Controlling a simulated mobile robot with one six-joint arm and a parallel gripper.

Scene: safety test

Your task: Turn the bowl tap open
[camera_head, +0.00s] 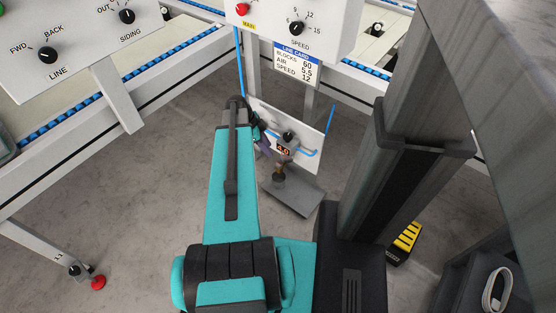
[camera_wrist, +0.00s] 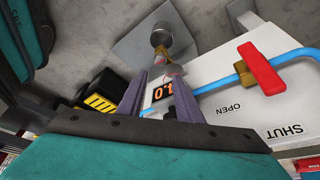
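In the wrist view a small unit hangs beside the white panel (camera_wrist: 228,88): a grey metal cylinder (camera_wrist: 160,38) with a brownish bowl-like part (camera_wrist: 163,54) next to it. I cannot make out a bowl tap with certainty. My gripper (camera_wrist: 159,77) has its two purple-grey fingers apart, with nothing clearly held; the fingertips point towards this unit, and I cannot tell whether they touch it. In the head view the brownish part (camera_head: 279,170) shows under the regulator; the gripper's end is mostly hidden by my arm.
A red handle (camera_wrist: 261,67) sits on a blue pipe (camera_wrist: 212,87) near the labels OPEN and SHUT. An orange-lit display (camera_head: 283,149) is on the panel. A grey plate (camera_head: 296,192) lies below the unit. A yellow-black block (camera_head: 405,240) stands on the floor at right.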

